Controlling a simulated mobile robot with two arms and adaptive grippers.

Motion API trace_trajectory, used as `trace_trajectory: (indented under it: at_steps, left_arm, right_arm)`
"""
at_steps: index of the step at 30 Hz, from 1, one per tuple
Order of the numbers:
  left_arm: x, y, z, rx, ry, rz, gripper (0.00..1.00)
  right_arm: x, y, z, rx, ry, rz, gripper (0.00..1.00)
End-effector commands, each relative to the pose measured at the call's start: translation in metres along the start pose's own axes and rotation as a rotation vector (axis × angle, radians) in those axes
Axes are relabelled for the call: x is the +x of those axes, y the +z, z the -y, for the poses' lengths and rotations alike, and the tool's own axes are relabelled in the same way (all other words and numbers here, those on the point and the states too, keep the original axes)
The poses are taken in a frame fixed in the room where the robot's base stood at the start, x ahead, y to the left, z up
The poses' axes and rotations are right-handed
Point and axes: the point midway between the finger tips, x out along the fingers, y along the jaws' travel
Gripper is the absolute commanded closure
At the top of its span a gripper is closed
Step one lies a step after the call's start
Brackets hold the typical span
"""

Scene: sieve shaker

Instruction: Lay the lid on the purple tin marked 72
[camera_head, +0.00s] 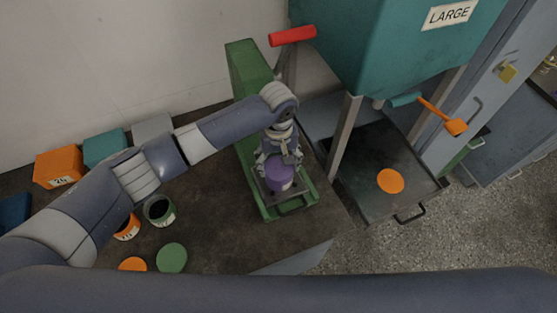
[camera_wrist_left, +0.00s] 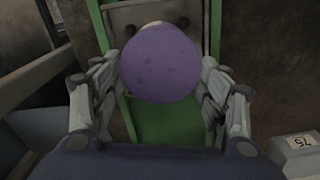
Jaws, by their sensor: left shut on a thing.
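The purple lid (camera_wrist_left: 160,64) is a round disc between the fingers of my left gripper in the left wrist view. My left gripper (camera_head: 279,158) is shut on it and points down over the green shaker. In the head view the purple tin (camera_head: 280,180) stands upright on the shaker's plate, right under the gripper, with a pale label on its side. The number on it is too small to read. The lid is at the tin's top; I cannot tell whether it rests on the rim. My right gripper is not in view.
The green shaker (camera_head: 246,75) stands on the dark bench (camera_head: 220,240). Open orange (camera_head: 127,228) and green (camera_head: 159,211) tins, with orange (camera_head: 133,264) and green (camera_head: 171,257) lids, lie left. A teal hopper (camera_head: 390,45) stands right, above a dark tray (camera_head: 365,165) with an orange disc (camera_head: 390,180).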

Motion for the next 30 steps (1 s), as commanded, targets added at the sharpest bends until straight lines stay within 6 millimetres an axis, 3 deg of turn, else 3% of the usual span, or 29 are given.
trace_trajectory:
  at_steps: [6,7,9,23,30]
  left_arm:
    - [0.000,0.000,0.000,0.000,0.000,0.000,0.45]
    - [0.000,0.000,0.000,0.000,0.000,0.000,0.25]
    - [0.000,0.000,0.000,0.000,-0.001,0.000,0.10]
    - [-0.004,0.000,0.000,0.000,0.000,0.000,0.09]
    - [-0.042,-0.001,-0.001,0.000,0.003,-0.002,0.09]
  right_arm:
    - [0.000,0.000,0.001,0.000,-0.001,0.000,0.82]
    - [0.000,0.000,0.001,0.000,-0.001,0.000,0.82]
    - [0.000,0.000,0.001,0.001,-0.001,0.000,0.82]
    - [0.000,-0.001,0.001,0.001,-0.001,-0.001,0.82]
    - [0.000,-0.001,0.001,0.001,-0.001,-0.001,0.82]
